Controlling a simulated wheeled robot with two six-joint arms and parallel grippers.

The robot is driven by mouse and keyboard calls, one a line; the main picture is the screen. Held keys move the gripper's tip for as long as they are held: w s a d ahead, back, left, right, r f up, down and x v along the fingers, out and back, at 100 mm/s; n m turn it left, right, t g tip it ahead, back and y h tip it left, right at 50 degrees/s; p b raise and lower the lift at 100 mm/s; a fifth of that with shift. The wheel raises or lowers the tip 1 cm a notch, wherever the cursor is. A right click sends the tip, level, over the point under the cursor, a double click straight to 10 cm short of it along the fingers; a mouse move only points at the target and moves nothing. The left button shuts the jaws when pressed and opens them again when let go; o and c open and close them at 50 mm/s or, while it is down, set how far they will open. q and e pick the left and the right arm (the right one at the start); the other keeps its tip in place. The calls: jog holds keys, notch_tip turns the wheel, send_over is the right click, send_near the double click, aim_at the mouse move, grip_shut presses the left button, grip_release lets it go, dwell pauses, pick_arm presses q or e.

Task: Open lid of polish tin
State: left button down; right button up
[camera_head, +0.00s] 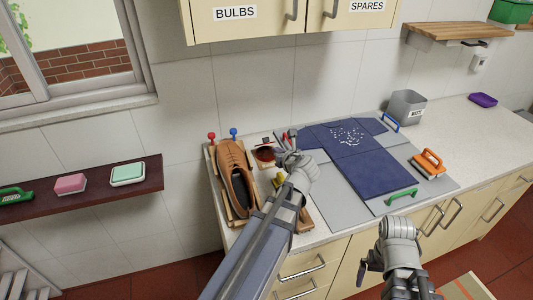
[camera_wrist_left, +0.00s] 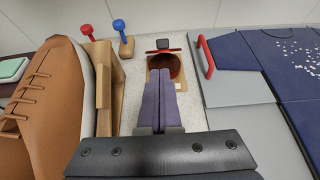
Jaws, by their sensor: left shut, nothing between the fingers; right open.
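The polish tin (camera_wrist_left: 168,68) shows in the left wrist view as a round, dark red-brown shape on a small tan base. A red bar (camera_wrist_left: 152,51) and a small black block (camera_wrist_left: 164,44) stand at its far side; I cannot tell surely whether the red bar is the raised lid. The tin (camera_head: 265,154) also shows in the head view, beside the shoe. My left gripper (camera_wrist_left: 160,84) is shut and empty, its fingertips at the tin's near edge and hiding part of it; contact is unclear. My right gripper (camera_head: 364,270) is open in front of the counter, away from the tin.
A brown shoe (camera_wrist_left: 42,100) on a wooden stand is left of the tin, with red (camera_wrist_left: 86,30) and blue (camera_wrist_left: 118,24) knobs nearby. A red handle (camera_wrist_left: 205,57) stands close on the right. A blue garment (camera_head: 365,170) lies on grey boards further right.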

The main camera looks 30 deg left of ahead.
aim_at(264, 141)
pick_arm(q)
jog(key=f, duration=0.1)
jog(key=f+b, duration=0.2)
jog(key=shift+w+a, duration=0.35)
jog(key=shift+a, duration=0.05)
jog(key=b+x, duration=0.4)
jog(key=x, duration=0.4)
jog(key=shift+w+a+f, duration=0.2)
jog(key=shift+w+a, duration=0.05)
jog(key=shift+w+a+f, duration=0.15)
jog(key=shift+w+a, duration=0.15)
jog(key=shift+a, duration=0.15)
